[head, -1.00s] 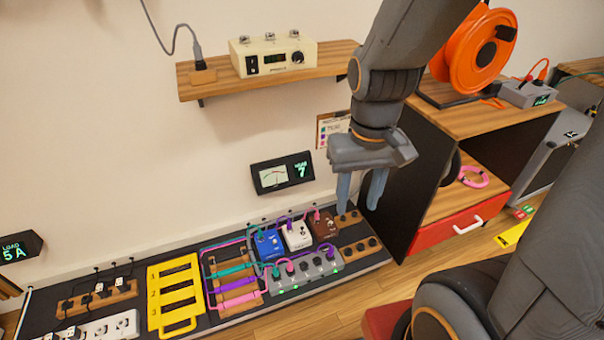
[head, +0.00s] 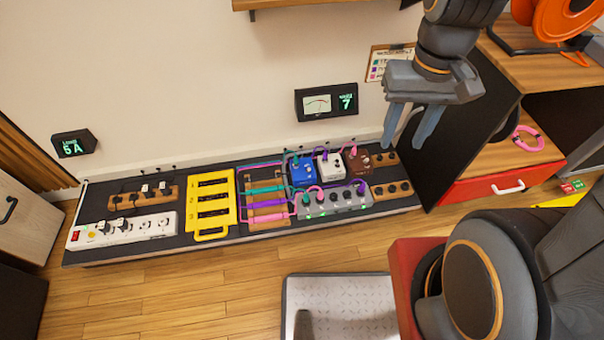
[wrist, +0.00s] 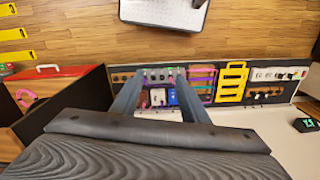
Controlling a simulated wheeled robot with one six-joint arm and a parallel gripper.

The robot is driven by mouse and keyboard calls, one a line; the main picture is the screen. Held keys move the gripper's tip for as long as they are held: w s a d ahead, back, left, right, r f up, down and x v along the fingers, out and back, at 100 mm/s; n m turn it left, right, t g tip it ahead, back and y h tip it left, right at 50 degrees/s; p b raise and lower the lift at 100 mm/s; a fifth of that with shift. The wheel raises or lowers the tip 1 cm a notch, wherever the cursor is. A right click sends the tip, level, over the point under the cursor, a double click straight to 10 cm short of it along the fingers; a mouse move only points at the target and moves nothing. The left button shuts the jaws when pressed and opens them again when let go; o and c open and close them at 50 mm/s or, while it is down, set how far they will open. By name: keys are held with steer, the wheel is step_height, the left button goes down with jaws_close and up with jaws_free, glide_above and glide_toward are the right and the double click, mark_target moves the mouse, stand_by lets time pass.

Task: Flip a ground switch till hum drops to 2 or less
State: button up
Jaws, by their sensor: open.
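The hum meter (head: 327,102) on the wall shows a needle dial and a 7. Below it on the black board (head: 270,227) stand a blue pedal (head: 302,173), a white pedal (head: 330,166) and a brown pedal (head: 357,161). In front of them is a grey box (head: 335,204) with a row of knobs or switches and plugged cables; which are ground switches I cannot tell. My gripper (head: 412,145) is open and empty, above and right of the pedals. In the wrist view my gripper's fingers (wrist: 155,105) point toward the pedals and grey box (wrist: 152,76).
A yellow slotted frame (head: 211,238), a white power strip (head: 122,231) and a wooden socket strip (head: 143,198) share the board. A load display (head: 73,144) reads 5 A. A cabinet with a red drawer (head: 490,189) stands right. Wooden floor (head: 180,290) lies in front.

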steer(key=c, duration=0.3)
steer(key=shift+w+f, duration=0.25)
steer(key=shift+f, duration=0.1)
steer(key=c, duration=0.4)
steer(key=w+f+n+b, duration=0.1)
steer(key=w+f+b, duration=0.2)
steer(key=f, duration=0.1)
steer(key=w+f+n+t+b, duration=0.1)
steer(key=w+f+b, duration=0.1)
steer(key=f, duration=0.3)
steer(key=w+d+f+n+b, duration=0.1)
steer(key=w+f+b, duration=0.2)
steer(key=f+b, duration=0.1)
steer(key=shift+w+f+n+t, duration=0.3)
steer(key=shift+t, duration=0.1)
jaws_close()
steer(key=w+a+f+n+t+y+b, duration=0.1)
steer(key=w+a+f+n+b, duration=0.3)
steer(key=f+b, duration=0.5)
steer(key=w+a+f+n+t+y+b, duration=0.2)
steer(key=w+f+b, duration=0.5)
steer(key=f, duration=1.2)
steer(key=w+a+f+n+t+y+b, duration=0.1)
steer(key=w+a+f+n+b, duration=0.4)
steer(key=f+b, duration=0.5)
steer(key=shift+w+a+f+n+y+b, duration=0.4)
steer(key=shift+f+n, duration=0.5)
steer(key=shift+f, duration=1.5)
